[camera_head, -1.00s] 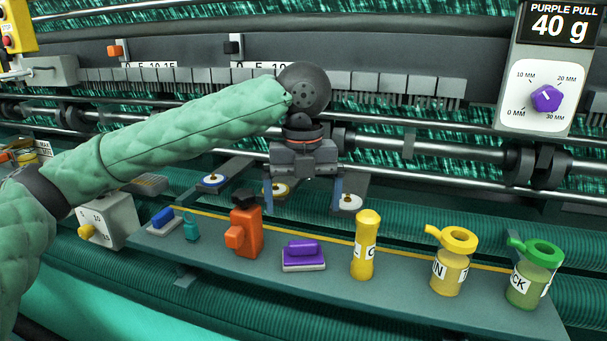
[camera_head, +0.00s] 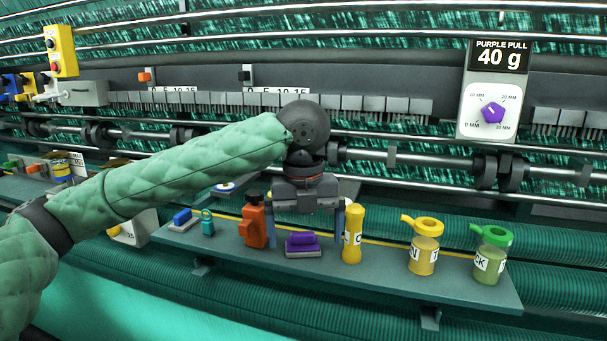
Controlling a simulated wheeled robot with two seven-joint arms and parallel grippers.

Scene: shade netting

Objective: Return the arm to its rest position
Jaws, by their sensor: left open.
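My left arm, in a padded green sleeve (camera_head: 160,180), reaches in from the left across the machine. I cannot tell the exact gap to these things. My right gripper is not in view.
A purple dial (camera_head: 492,112) sits under a 40 g display (camera_head: 498,57). Metal rails run behind.

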